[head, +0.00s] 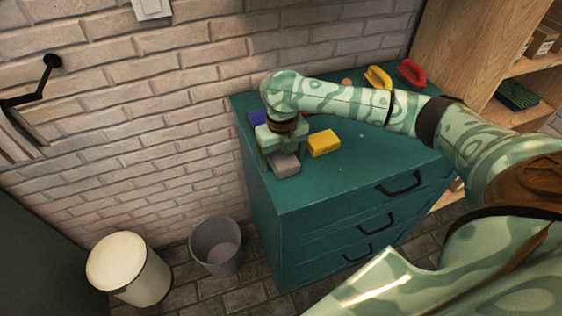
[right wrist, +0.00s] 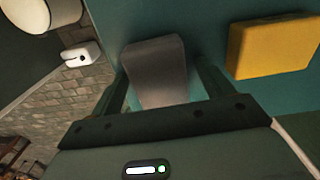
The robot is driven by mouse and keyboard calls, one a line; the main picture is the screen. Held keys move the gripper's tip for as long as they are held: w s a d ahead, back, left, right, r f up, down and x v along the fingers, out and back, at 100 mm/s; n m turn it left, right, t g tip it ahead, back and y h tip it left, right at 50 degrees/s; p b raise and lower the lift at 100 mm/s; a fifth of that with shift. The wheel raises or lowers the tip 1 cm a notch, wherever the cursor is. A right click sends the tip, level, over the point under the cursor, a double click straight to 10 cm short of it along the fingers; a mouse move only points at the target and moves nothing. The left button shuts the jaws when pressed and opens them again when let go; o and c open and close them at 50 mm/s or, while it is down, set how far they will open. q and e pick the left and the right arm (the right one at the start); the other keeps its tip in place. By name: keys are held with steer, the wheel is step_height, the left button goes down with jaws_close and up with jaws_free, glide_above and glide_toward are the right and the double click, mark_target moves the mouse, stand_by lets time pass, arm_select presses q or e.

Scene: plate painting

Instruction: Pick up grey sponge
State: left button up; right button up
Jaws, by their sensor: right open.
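The grey sponge (head: 286,166) lies on top of the teal cabinet (head: 335,180), near its left side. It also shows in the right wrist view (right wrist: 156,68), where it lies between the two fingers. My right gripper (head: 277,160) is over the sponge with its fingers pointing down. The fingers in the right wrist view (right wrist: 165,90) are apart, one on each side of the sponge, and a gap shows beside the right finger. I cannot tell whether either finger touches it. My left gripper is not in view.
A yellow sponge (head: 324,143) lies right of the grey one, and a blue object (head: 258,118) is partly hidden behind my gripper. Yellow (head: 378,77) and red (head: 411,72) handled items sit farther back. A brick wall (head: 150,110) stands behind. Two bins (head: 216,247) stand on the floor.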

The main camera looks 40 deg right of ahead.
steer(key=shift+r, duration=0.15)
steer(key=c, duration=1.1)
steer(key=shift+o, duration=0.2)
steer(key=shift+r, duration=0.3)
steer(key=r+p, duration=0.3)
steer(key=r, duration=0.1)
steer(key=shift+s+d, duration=0.2)
steer(key=shift+s, duration=0.15)
steer(key=s+r, duration=0.1)
steer(key=s+d+r+p, duration=0.1)
steer(key=r, duration=0.1)
steer(key=s+d+r+p, duration=0.1)
steer(key=shift+r, duration=0.25)
steer(key=s+d+r+p, duration=0.2)
steer(key=s+d+r, duration=0.2)
steer(key=s, duration=0.4)
steer(key=shift+s+d, duration=0.2)
steer(key=shift+d, duration=0.15)
